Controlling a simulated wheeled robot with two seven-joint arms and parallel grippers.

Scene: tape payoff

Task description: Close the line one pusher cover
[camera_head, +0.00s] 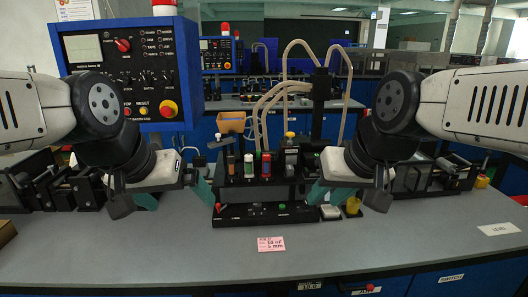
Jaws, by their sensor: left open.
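My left gripper (175,197) has teal fingers spread apart and empty, above the grey bench at left of centre. My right gripper (329,194) also has teal fingers and hangs over the right end of the central station; its jaw gap is not clear. A dark mechanism (52,188) stands behind and left of my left gripper. Another dark mechanism (445,175) stands at the right, partly behind my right arm. I cannot tell which part is the line one pusher cover, or whether it is open or closed.
A black central station (262,214) holds several coloured cylinders and tubes. A blue control panel (125,75) stands at the back left. A pink label (271,244) lies on the grey bench (150,255), whose front is clear. A white label (499,229) lies at right.

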